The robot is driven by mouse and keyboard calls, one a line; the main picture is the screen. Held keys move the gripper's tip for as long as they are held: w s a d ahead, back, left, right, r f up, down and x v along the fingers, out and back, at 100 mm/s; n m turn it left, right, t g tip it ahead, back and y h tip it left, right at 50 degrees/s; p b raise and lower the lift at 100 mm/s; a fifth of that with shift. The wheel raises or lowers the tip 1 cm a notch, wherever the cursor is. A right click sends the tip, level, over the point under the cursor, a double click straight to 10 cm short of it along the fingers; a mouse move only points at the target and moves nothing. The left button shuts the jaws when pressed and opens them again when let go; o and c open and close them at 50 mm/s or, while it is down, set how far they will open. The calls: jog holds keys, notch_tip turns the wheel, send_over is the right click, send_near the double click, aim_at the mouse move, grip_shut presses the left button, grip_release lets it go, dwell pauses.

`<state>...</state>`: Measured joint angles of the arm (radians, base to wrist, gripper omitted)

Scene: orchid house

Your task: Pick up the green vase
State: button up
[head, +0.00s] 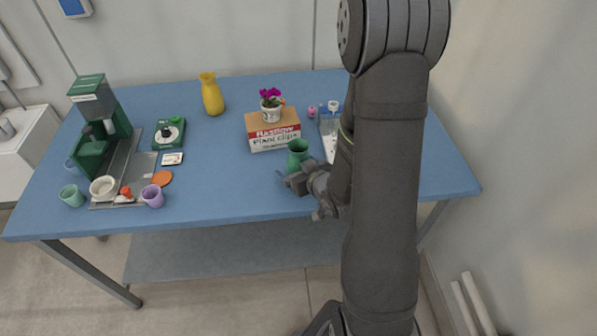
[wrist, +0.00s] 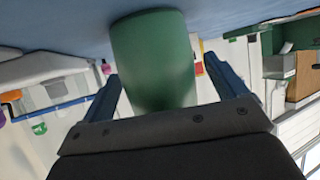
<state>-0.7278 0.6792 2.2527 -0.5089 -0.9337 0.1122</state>
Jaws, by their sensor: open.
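The green vase (head: 297,154) stands upright on the blue table, in front of the cardboard box. My gripper (head: 291,181) is low at its near side, beside the table's front edge. In the wrist view the vase (wrist: 153,60) fills the middle, between the two fingers of my gripper (wrist: 160,84). The fingers are open, with a gap showing on each side of the vase. In the head view, my wrist and arm cover the area just right of the vase.
The cardboard box (head: 273,130) stands close behind the vase, with a potted pink flower (head: 271,106) on top. A yellow vase (head: 212,95) stands further back left. A tray (head: 328,128) lies to the right, partly hidden by my arm. Blue table (head: 225,185) left of my gripper is clear.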

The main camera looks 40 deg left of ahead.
jog(key=shift+a, duration=0.1)
jog(key=shift+c, duration=0.4)
jog(key=c, duration=1.1)
jog(key=shift+c, duration=0.6)
jog(key=shift+r, duration=0.15)
